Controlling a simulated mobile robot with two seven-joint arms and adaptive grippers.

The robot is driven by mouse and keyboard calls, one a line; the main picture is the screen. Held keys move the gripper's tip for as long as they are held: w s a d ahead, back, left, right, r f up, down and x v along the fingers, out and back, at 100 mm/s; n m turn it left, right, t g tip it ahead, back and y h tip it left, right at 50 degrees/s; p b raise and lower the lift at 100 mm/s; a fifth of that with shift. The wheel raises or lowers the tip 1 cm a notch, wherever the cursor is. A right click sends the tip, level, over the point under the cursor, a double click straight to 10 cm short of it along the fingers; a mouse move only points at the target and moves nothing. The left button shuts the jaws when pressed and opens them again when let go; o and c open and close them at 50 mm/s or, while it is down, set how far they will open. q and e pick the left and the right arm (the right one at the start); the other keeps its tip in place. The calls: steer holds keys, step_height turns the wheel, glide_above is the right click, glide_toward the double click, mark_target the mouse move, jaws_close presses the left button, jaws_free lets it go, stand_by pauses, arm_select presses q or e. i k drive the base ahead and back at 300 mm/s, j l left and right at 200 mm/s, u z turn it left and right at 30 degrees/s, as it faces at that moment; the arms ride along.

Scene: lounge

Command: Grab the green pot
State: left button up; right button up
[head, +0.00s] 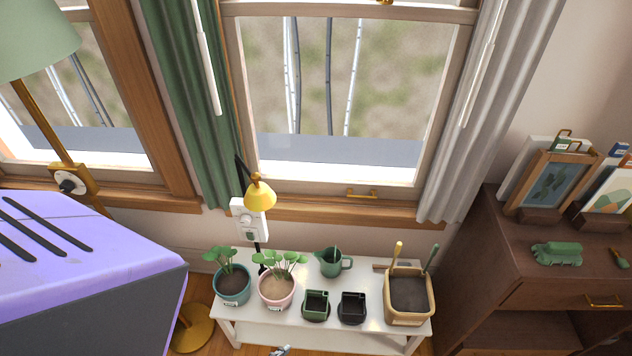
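Two pots could be the green pot, and both stand on a low white table (366,258) under the window. The other is a round teal-green pot (233,292) with a leafy plant, at the table's left end. Neither of my grippers can be made out. A small grey object is cut off at the bottom edge; I cannot tell what it is.
A pink pot (277,297), black square pot (352,309), green jug (330,262) and tan planter (409,315) with tools crowd the table. A yellow lamp (260,194) hangs above. A brown cabinet (482,265) stands right. A large purple slotted surface blocks the lower left.

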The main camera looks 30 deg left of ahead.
mark_target(315, 305)
steer(key=u, duration=1)
